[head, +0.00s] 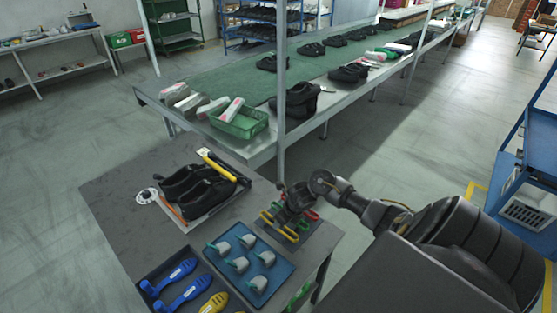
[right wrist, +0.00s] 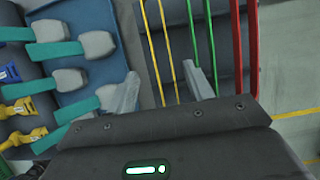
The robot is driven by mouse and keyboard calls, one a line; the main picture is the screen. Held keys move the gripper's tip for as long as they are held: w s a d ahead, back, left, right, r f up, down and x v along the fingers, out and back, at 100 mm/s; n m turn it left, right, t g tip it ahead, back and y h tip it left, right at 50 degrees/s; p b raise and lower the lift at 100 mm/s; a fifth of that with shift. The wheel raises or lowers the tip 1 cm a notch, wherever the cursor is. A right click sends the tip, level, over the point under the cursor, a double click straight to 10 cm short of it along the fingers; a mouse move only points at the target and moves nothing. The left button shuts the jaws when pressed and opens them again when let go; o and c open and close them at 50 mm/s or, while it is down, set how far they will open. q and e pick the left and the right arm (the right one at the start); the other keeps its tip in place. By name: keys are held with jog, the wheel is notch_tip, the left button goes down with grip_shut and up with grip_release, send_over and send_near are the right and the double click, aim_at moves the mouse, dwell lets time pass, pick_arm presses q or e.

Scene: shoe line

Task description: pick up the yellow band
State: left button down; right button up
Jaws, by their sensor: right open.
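The yellow band (right wrist: 151,50) shows in the right wrist view as two thin parallel strands running up the picture. In the head view it shows (head: 290,235) on a dark pad beside the blue tray. My right gripper (right wrist: 160,80) is open; the yellow strands pass between its fingers. Its right finger is close to the green band (right wrist: 211,40); I cannot tell whether they touch. A red band (right wrist: 252,50) lies farther right. In the head view my right gripper (head: 294,204) is over the bands and hides part of them. My left gripper is not in view.
A blue tray (head: 224,281) of grey pieces with green handles lies beside the bands. Blue and yellow shoe-shaped tools (head: 184,285) lie at the front left. Black shoes (head: 190,190) stand farther back on the grey table (head: 110,190). A post (head: 281,100) rises behind the gripper.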

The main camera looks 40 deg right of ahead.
jog(key=x, duration=0.4)
jog(key=shift+d+f+p, duration=0.2)
jog(key=shift+f+p, duration=0.1)
jog(key=shift+f, duration=0.15)
jog(key=shift+c, duration=0.3)
jog(key=c, duration=1)
